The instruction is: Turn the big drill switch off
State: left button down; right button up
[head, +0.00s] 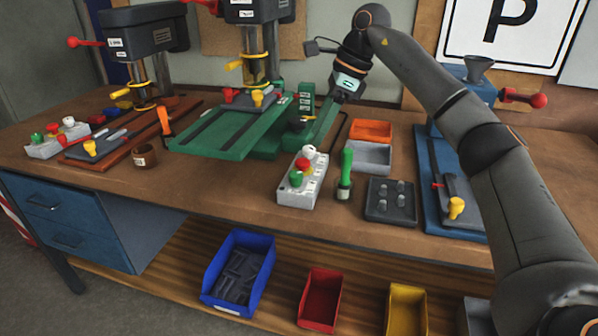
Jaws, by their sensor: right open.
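The middle drill press (252,60) stands at the back of the bench, its top cut off by the picture edge, over a green slotted base (215,132). A grey switch box (302,190) with green, red and white knobs sits in front of it, near the bench's front edge. A similar box (45,150) lies at the far left beside the left drill press (140,38). I cannot tell which switch is on or off. My right gripper (334,104) points down, open, behind and above the middle switch box, apart from it. Its fingertips are small and hard to make out. My left gripper is not in view.
A green-handled tool (345,175), an orange bin (371,131), a grey bin (369,157) and a dark tray (390,201) stand right of the switch box. A blue machine (433,165) is at the right, partly behind my arm. Coloured bins (238,272) sit below.

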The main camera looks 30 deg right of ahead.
aim_at(297, 174)
jog(key=b+x, duration=0.1)
jog(key=x, duration=1)
jog(key=shift+a, duration=0.1)
jog(key=shift+c, duration=0.2)
grip_shut()
